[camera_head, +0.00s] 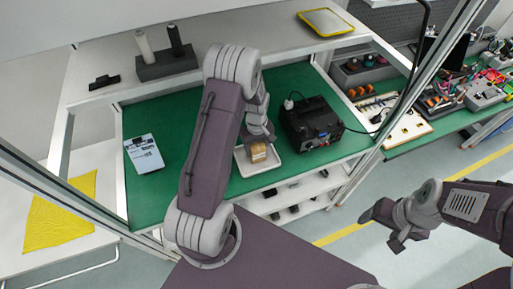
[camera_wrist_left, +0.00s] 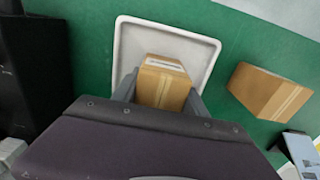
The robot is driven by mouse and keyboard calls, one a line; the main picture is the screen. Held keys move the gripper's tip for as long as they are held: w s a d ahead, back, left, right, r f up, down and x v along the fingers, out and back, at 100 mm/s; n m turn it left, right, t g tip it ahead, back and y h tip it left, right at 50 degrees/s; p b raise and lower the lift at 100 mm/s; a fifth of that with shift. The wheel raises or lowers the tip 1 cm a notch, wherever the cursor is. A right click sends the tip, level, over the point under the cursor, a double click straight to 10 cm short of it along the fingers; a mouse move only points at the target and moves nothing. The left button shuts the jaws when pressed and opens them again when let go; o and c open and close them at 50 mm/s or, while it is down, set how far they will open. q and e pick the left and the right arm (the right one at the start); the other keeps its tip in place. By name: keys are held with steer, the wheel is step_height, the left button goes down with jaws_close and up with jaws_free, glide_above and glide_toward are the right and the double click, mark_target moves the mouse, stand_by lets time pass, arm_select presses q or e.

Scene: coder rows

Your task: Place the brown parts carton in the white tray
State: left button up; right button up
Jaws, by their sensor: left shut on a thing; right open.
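A brown carton (camera_head: 258,152) with a pale label strip is held between the fingers of my left gripper (camera_wrist_left: 160,98). It also shows in the left wrist view (camera_wrist_left: 163,84). The carton is over the inside of the white tray (camera_head: 246,167), whose rim also shows in the left wrist view (camera_wrist_left: 124,50). I cannot tell whether the carton touches the tray's floor. In the head view my arm hides part of the tray. My right gripper (camera_head: 382,228) is open and empty, off the table's front right.
A second brown carton (camera_wrist_left: 268,92) lies on the green mat beside the tray, hidden by my arm in the head view. A black device (camera_head: 311,124) stands right of the tray. A shelf above holds a bottle rack (camera_head: 167,66).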

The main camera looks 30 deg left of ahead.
arm_select(q)
steer(key=shift+s+f, duration=0.1)
steer(key=shift+s, duration=0.15)
steer(key=o, duration=1.4)
steer(key=shift+o, duration=0.5)
steer(key=shift+w, duration=0.1)
